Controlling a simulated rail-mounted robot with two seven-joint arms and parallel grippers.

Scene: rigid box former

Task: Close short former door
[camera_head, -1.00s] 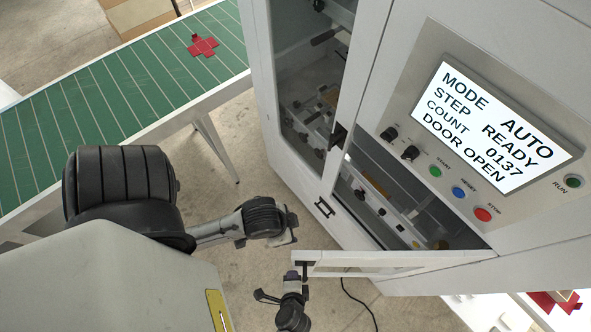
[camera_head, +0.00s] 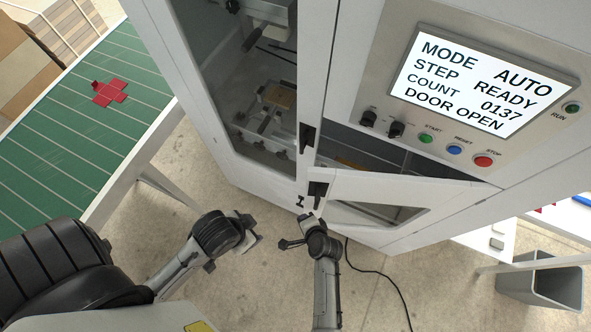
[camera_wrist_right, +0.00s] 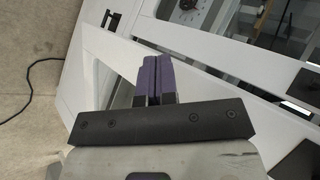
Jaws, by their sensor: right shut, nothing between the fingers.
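The short former door (camera_head: 385,187) is a low white door with a window, below the control panel. In the head view it stands ajar, with a dark gap along its top edge. A black handle (camera_head: 318,189) sits at its free left end. My right gripper (camera_head: 316,220) is just in front of the door's outer face, near that end. In the right wrist view its purple fingers (camera_wrist_right: 155,78) are shut together and empty, in front of white door framing (camera_wrist_right: 205,75); contact cannot be told. My left gripper (camera_head: 250,238) hangs to the left, away from the door; its jaws are unclear.
The panel screen (camera_head: 484,77) reads DOOR OPEN. A tall glazed door (camera_head: 240,90) stands left of the short door. A green conveyor (camera_head: 60,150) carries a red cross-shaped blank (camera_head: 110,93). A black cable (camera_head: 375,268) lies on the floor. A grey bin (camera_head: 540,285) stands at lower right.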

